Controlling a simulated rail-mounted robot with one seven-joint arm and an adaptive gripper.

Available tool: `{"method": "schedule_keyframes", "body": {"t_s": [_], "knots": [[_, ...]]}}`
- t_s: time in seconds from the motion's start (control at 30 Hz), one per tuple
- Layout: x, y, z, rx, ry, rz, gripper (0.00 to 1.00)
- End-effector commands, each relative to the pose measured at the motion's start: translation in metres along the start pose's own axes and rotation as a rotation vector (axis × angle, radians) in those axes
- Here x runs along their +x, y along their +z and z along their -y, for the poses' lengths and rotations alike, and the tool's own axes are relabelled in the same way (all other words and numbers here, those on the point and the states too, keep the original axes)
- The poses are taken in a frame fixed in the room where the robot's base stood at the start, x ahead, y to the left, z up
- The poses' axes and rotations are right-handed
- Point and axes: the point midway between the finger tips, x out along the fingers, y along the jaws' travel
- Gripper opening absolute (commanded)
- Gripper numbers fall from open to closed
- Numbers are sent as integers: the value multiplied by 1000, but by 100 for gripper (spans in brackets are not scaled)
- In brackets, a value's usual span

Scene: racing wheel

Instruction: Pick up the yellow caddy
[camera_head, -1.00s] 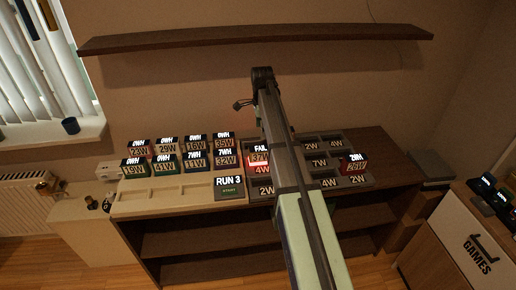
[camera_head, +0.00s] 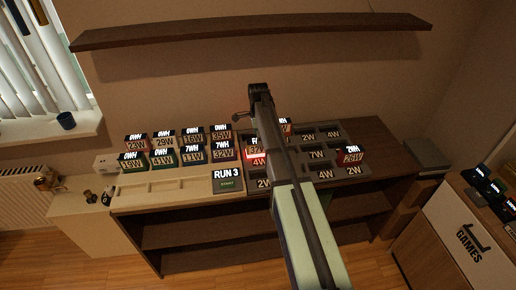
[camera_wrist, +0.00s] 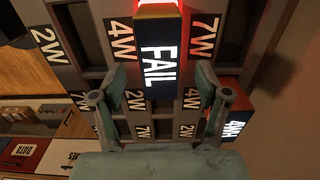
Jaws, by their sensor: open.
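Labelled caddies stand in two rows on the left half of the shelf top; in this dim light I cannot single out a yellow one. The row includes the 29W caddy (camera_head: 164,142) and the 41W caddy (camera_head: 162,159). My gripper (camera_wrist: 160,85) is open above the grey rack, its two fingers apart. A caddy with a FAIL display (camera_wrist: 158,52) shows between and beyond the fingers, lit red at its far end. In the head view my arm partly hides the red-lit 37W caddy (camera_head: 256,151).
The grey rack (camera_wrist: 60,15) has several empty slots marked 2W, 4W and 7W. A red 26W caddy (camera_head: 351,156) sits at its right. The RUN 3 panel (camera_head: 227,180) stands at the front middle. A long wall shelf (camera_head: 250,32) hangs above. The beige tray (camera_head: 165,192) has bare room.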

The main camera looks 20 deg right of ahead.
Motion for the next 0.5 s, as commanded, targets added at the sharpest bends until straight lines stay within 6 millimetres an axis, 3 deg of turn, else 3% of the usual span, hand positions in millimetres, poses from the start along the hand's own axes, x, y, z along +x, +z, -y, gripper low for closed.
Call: {"method": "schedule_keyframes", "body": {"t_s": [0.27, 0.5], "knots": [[10, 0, 0, 0, 0, 0, 75], [36, 0, -1, 0, 2, 0, 75]]}}
